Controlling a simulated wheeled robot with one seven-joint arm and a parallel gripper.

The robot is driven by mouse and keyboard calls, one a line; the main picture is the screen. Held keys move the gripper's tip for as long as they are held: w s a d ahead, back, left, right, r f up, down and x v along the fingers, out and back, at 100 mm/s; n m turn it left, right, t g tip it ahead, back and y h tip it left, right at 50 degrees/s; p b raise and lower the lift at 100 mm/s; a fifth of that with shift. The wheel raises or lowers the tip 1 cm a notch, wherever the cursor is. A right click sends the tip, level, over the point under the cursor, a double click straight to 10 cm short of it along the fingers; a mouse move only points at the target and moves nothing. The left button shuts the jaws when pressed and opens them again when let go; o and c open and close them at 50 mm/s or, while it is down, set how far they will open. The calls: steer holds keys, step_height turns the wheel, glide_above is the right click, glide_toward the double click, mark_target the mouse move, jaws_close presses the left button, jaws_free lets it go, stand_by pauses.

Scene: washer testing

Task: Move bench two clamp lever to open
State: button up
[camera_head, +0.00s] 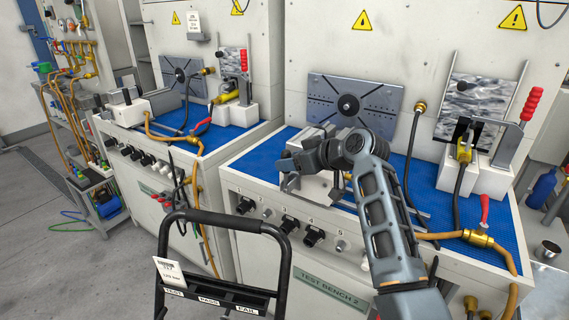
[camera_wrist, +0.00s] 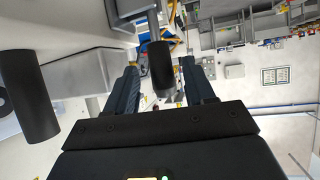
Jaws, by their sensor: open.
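Bench two (camera_head: 325,285), labelled TEST BENCH 2, is the nearer bench with a blue mat. At its right, a toggle clamp with a red-gripped lever (camera_head: 531,104) stands nearly upright beside a white block. At its left, a grey clamp (camera_head: 311,137) on a white block is partly hidden by my arm. My gripper (camera_head: 284,172) is in front of that left block, far from the red lever. In the wrist view, my gripper (camera_wrist: 160,66) is open, with a black cylindrical handle (camera_wrist: 161,70) between or just beyond the fingers; contact is unclear.
Another bench (camera_head: 158,185) with a similar set-up stands to the left. A black frame (camera_head: 222,219) with TEST, PASS and FAIL labels is in front. Hoses and brass fittings (camera_head: 478,238) lie on bench two's right side. Knobs (camera_head: 289,224) line its front panel.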

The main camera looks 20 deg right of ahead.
steer(key=shift+v, duration=1.7)
